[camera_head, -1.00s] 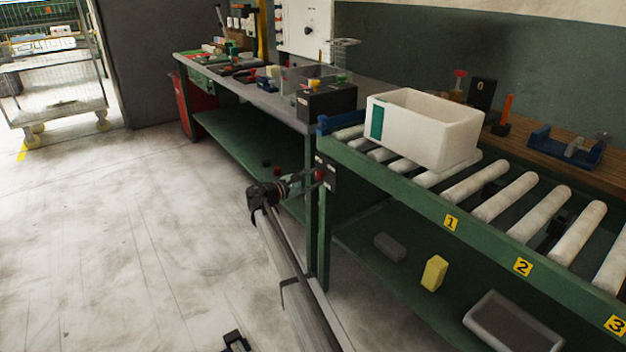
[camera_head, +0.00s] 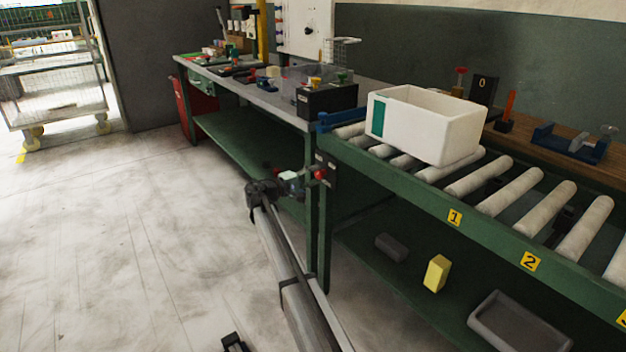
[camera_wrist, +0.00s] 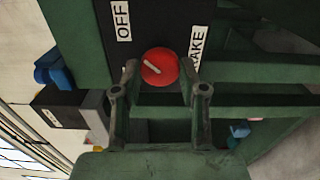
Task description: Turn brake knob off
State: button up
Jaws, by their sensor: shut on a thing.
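The red brake knob (camera_wrist: 160,67) sits on a black panel (camera_wrist: 180,25) in the wrist view. The panel has an OFF label (camera_wrist: 122,20) at upper left and a partly hidden BRAKE label (camera_wrist: 198,50) at right. The knob's white pointer mark lies on its left half, on the OFF side. My gripper (camera_wrist: 160,88) is shut on the knob, one finger on each side. In the head view my gripper (camera_head: 303,180) is at the knob (camera_head: 320,174), by the conveyor's left end. The labels cannot be read there.
A roller conveyor (camera_head: 390,183) carries a white box (camera_head: 440,140). Its lower shelf holds a yellow block (camera_head: 437,273), a grey block and a grey tray (camera_head: 520,325). A green workbench (camera_head: 250,150) adjoins at left.

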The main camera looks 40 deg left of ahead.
jog(key=shift+w+m, duration=0.15)
jog(key=shift+m, duration=0.35)
jog(key=o, duration=1.2)
jog(key=shift+c, duration=0.2)
jog(key=v, duration=1.2)
jog(key=shift+d, duration=0.1)
